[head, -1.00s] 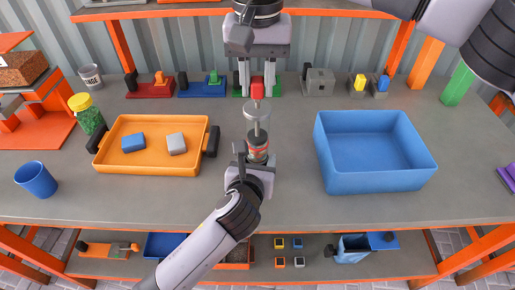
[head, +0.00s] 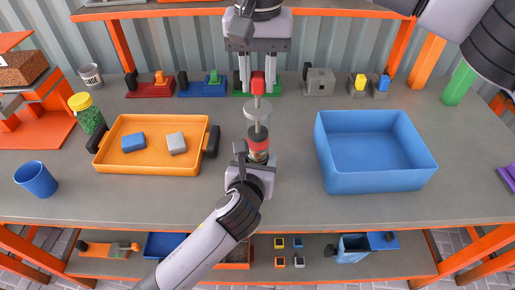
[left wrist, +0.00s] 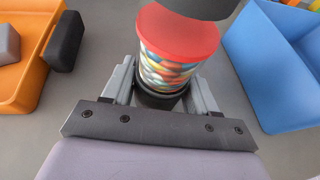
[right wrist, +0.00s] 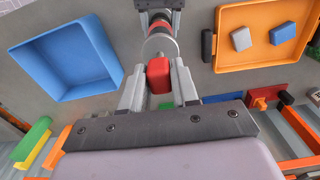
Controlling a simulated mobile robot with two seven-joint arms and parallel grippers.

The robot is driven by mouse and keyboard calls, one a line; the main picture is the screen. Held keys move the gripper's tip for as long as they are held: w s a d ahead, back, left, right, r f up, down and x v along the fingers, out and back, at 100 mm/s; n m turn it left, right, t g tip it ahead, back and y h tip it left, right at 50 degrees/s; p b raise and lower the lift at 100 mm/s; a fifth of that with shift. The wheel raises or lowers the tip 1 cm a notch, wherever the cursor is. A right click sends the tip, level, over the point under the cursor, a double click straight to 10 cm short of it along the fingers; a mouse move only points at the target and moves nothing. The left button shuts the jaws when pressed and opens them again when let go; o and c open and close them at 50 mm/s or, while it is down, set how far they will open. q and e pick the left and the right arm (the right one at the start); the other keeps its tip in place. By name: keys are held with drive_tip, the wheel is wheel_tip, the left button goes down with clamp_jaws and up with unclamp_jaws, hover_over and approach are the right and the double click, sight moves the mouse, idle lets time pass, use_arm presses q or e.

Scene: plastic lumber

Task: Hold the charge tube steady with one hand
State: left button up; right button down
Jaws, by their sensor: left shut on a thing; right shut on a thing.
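The charge tube (left wrist: 168,65) is clear with a red top and holds coloured pellets. In the head view the tube (head: 258,148) stands near the middle of the table. My left gripper (head: 254,166) is shut around its lower part; its fingers flank the tube in the left wrist view. A thin rod with a grey disc (head: 257,110) and a red handle (head: 257,83) extends from the tube toward the back. My right gripper (head: 257,84) is shut on the red handle, which shows between its fingers in the right wrist view (right wrist: 159,76).
An orange tray (head: 105,166) with a blue block (head: 133,143) and a grey block (head: 176,143) lies left. An empty blue bin (head: 378,182) stands right. A blue cup (head: 36,179) and a yellow-lidded jar (head: 88,115) are farther left. Several small fixtures line the back.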

drive_tip(key=shift+f, duration=0.1)
idle(0.4)
drive_tip(key=shift+f, duration=1.3)
drive_tip(key=c, duration=0.8)
unclamp_jaws()
drive_tip(key=shift+r, duration=0.2)
drive_tip(key=shift+r, duration=3.45)
